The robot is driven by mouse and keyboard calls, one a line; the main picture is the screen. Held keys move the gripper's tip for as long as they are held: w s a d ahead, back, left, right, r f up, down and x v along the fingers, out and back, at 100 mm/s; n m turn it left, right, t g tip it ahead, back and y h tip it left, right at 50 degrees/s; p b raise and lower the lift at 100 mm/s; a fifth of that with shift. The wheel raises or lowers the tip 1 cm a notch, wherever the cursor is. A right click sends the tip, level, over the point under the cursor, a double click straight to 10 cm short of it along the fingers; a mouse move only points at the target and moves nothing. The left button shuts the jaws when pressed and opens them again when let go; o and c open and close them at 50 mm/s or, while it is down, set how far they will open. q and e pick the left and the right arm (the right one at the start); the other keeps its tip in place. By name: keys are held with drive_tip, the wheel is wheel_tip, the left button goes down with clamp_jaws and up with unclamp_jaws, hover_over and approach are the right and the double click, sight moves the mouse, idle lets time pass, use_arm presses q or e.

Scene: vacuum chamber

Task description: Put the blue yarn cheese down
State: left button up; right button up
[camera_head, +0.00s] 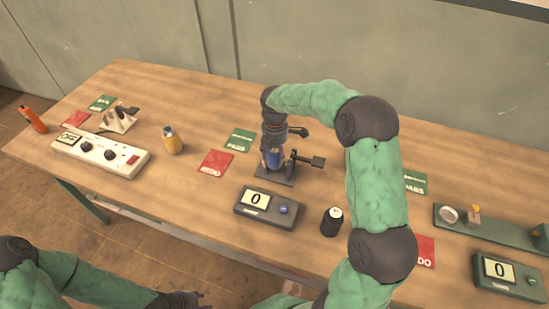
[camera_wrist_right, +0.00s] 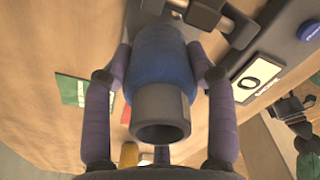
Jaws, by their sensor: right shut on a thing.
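The blue yarn cheese (camera_head: 273,158) is upright between the fingers of my right gripper (camera_head: 272,148), at a small black fixture (camera_head: 290,177) on the table. In the right wrist view the blue cheese (camera_wrist_right: 160,62) shows a grey hollow tube end toward the camera, and the two purple-grey fingers of the right gripper (camera_wrist_right: 160,50) press its sides. I cannot tell whether the cheese's far end touches the fixture's base. My left gripper (camera_head: 185,301) is partly in view at the bottom edge, away from the cheese; its opening is unclear.
A grey counter box (camera_head: 268,207) reading 0 stands in front of the fixture. A black cheese (camera_head: 332,221) is to its right and a yellow one (camera_head: 171,140) to the left. Red (camera_head: 215,162) and green (camera_head: 240,140) cards lie left of the fixture.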

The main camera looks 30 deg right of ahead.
drive_tip(key=shift+f, duration=0.85)
drive_tip(key=shift+f, duration=0.2)
drive_tip(key=o, duration=1.3)
drive_tip(key=shift+o, duration=0.2)
wheel_tip(320, 180, up, 12)
drive_tip(key=p, duration=0.3)
drive_tip(key=shift+r, duration=0.2)
